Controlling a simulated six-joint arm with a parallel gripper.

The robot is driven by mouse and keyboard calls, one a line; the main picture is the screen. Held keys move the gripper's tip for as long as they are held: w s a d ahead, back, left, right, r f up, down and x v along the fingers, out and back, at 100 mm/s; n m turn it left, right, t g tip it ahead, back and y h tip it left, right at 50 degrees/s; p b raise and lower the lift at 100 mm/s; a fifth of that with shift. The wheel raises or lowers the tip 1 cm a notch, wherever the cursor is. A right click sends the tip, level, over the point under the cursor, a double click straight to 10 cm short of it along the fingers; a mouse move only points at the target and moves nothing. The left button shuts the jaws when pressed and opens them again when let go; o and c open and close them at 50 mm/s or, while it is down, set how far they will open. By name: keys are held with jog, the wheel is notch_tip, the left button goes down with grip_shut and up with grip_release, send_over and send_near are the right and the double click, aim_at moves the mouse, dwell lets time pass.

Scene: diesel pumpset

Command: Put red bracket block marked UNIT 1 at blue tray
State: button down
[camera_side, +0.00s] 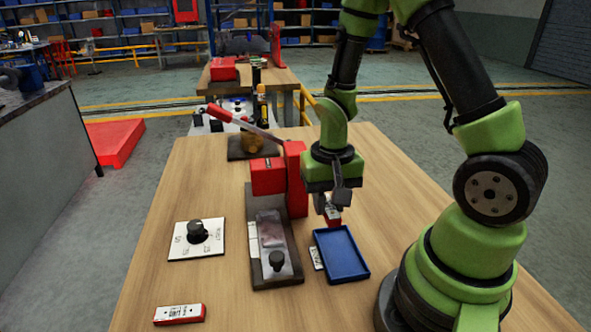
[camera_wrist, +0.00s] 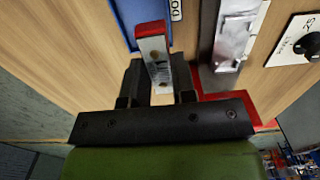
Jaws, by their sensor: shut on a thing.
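My gripper (camera_side: 331,203) is shut on a red block with a white label (camera_side: 333,217). The block's red end and its label also show in the wrist view (camera_wrist: 152,32), between the two dark fingers (camera_wrist: 157,88); I cannot read the label fully. The blue tray (camera_side: 343,256) lies on the table below the held block, which appears near the tray's far edge in the side view. The tray looks empty. In the wrist view a corner of the tray (camera_wrist: 124,18) shows, partly covered by the block. Another red block with a white label (camera_side: 180,314) lies at the front left.
A dark base with a metal plate and black knob (camera_side: 277,260) stands left of the tray, with a small label card (camera_side: 316,258) between. Behind it is a red machine with a long lever (camera_side: 268,176). A white dial panel (camera_side: 197,239) lies further left.

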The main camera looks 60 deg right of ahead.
aim_at(338, 252)
jog(key=s, duration=0.1)
jog(key=s+f, duration=0.1)
jog(key=s, duration=0.1)
dwell(0.4)
jog(key=shift+f, duration=3.65)
jog(key=shift+f, duration=0.35)
jog(key=c, duration=0.8)
grip_release()
jog(key=shift+c, duration=0.2)
jog(key=shift+r, duration=0.1)
jog(key=shift+r, duration=3.45)
